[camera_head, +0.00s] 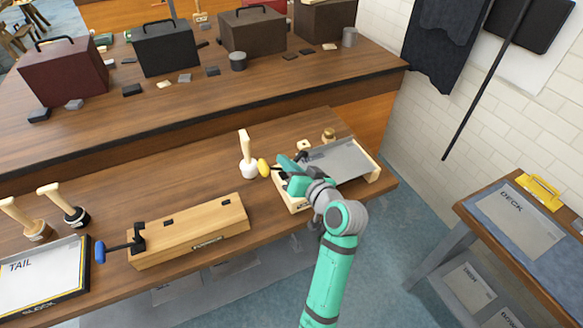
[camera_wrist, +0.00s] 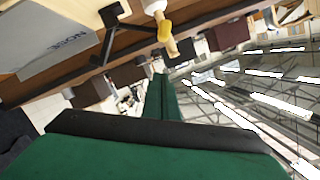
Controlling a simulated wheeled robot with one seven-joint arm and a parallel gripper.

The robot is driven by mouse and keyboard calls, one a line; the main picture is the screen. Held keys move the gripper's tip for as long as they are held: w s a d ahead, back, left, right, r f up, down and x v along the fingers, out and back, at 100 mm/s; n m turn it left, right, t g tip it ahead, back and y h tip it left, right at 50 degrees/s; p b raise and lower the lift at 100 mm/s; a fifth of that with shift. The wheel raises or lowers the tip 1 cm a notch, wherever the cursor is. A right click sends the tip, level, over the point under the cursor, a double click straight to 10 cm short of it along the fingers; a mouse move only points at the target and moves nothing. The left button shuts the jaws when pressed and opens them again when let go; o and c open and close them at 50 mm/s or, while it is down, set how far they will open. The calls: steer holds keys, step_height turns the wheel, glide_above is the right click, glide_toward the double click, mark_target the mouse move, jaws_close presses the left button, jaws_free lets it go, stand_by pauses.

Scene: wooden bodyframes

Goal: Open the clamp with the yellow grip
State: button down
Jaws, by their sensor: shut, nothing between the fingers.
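The clamp's yellow grip (camera_head: 263,167) sticks out to the left of the wooden fixture (camera_head: 295,205) on the near bench. In the wrist view the yellow grip (camera_wrist: 165,30) is at the top, on a black clamp arm (camera_wrist: 130,36). In the head view most of the clamp's black body is hidden behind my gripper. My gripper (camera_head: 283,160) is shut and empty, just right of the yellow grip; whether they touch is unclear. In the wrist view its green fingers (camera_wrist: 162,82) are together, below the grip and apart from it in the picture.
A mallet (camera_head: 247,166) with a white head stands just left of the grip. A grey plate (camera_head: 340,160) lies in the fixture. A second clamp with a blue grip (camera_head: 100,252) is on a wooden block (camera_head: 190,236) at left. Bare bench lies between the block and fixture.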

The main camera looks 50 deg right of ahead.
glide_above(270, 170)
steer(key=s+d, duration=0.1)
steer(key=d, duration=0.1)
steer(key=f, duration=0.2)
steer(key=a+f, duration=0.1)
steer(key=f, duration=0.1)
steer(key=shift+w+a+f, duration=0.3)
steer(key=shift+w+a, duration=0.05)
steer(key=shift+w+a+f, duration=0.1)
steer(key=shift+w, duration=0.05)
